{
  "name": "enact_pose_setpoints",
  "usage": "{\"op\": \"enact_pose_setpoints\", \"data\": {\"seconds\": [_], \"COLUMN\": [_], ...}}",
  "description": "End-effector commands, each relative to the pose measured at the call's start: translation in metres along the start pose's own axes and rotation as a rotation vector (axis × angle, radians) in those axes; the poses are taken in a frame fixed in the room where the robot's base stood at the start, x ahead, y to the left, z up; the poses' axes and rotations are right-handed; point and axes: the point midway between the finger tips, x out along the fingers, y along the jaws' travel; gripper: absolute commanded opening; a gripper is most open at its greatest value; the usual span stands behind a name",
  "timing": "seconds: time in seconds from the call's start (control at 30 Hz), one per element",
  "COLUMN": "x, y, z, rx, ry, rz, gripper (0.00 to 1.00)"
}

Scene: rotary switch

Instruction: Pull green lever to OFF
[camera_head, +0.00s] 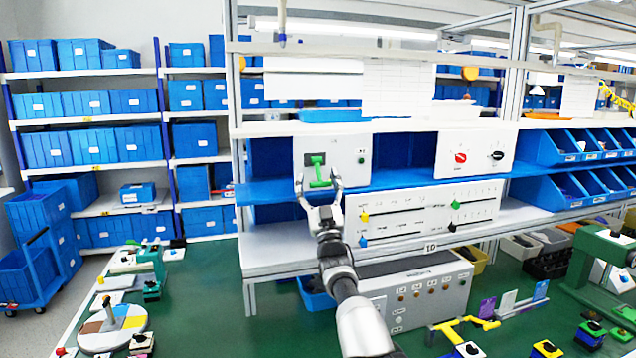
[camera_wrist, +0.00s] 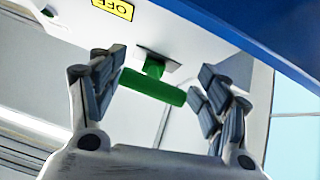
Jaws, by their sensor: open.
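The green lever (camera_head: 318,172) is on the front of a white box (camera_head: 345,155) on the blue shelf, at the centre of the head view. In the wrist view the green lever (camera_wrist: 153,86) has a crossbar on a short stem coming out of a grey plate. A yellow label reading OFF (camera_wrist: 113,8) is on the panel near it. My gripper (camera_head: 320,180) is open in front of the box, with the lever's bar between its fingers. In the wrist view my gripper (camera_wrist: 160,88) has one finger at each end of the bar, apparently not closed on it.
A second white box with a red knob (camera_head: 460,157) stands to the right on the shelf. Below is a white panel with coloured sliders (camera_head: 425,212). The blue shelf edge (camera_wrist: 250,35) runs close to my right finger in the wrist view.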

Motion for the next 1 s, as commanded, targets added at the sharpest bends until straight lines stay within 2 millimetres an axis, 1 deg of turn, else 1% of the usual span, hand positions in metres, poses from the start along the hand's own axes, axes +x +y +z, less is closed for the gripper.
{"op": "enact_pose_setpoints", "data": {"seconds": [0.33,0.53,0.77,0.97,1.0], "x": [0.000,-0.007,-0.024,-0.050,-0.057], "y": [0.003,0.003,0.003,0.003,0.003], "z": [-0.001,0.000,-0.003,-0.002,-0.001], "rx": [-0.001,-0.001,-0.001,0.000,0.000], "ry": [0.002,0.000,0.000,-0.001,-0.002], "rz": [0.003,0.003,0.004,0.003,0.003], "gripper": [0.70,0.70,0.70,0.70,0.70]}}
